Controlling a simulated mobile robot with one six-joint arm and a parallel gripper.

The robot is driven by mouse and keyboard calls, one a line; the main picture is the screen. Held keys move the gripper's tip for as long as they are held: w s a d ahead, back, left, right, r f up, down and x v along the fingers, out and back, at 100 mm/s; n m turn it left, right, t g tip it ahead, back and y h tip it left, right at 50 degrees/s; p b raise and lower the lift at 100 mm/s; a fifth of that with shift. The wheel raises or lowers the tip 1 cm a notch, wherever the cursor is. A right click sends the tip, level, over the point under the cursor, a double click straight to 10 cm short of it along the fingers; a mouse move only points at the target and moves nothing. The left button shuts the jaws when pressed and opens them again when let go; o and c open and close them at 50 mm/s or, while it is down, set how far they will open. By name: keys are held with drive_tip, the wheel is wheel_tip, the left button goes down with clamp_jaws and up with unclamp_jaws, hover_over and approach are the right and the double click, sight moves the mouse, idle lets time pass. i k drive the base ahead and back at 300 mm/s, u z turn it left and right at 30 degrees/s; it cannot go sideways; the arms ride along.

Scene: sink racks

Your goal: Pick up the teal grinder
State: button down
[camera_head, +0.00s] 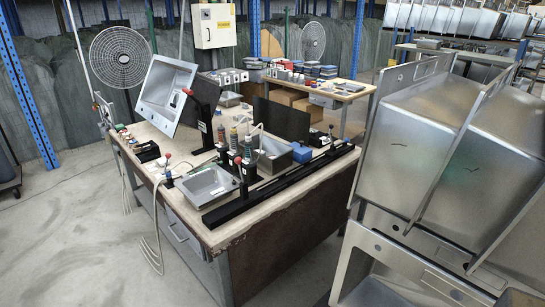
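I cannot clearly pick out a teal grinder; the tools on the workbench (280,200) are too small to tell apart. Several small tools and bottles stand around the middle of its top, some with red parts. A black item (147,152) lies near its left edge. A small blue block (302,153) sits toward the right side, beside a metal basin. My gripper is not in view.
A tilted steel sink (166,92) and a steel tray (208,186) are on the bench. Hoses (152,257) hang at its left. Racked steel sinks (410,145) block the right. A second table (340,94) stands behind. Floor (60,235) at left is clear.

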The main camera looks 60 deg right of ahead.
sight(250, 161)
drive_tip(key=u, duration=0.2)
drive_tip(key=k, duration=0.15)
drive_tip(key=z, duration=1.85)
drive_tip(key=k, duration=0.9)
drive_tip(key=u, duration=0.15)
drive_tip(key=i, duration=0.75)
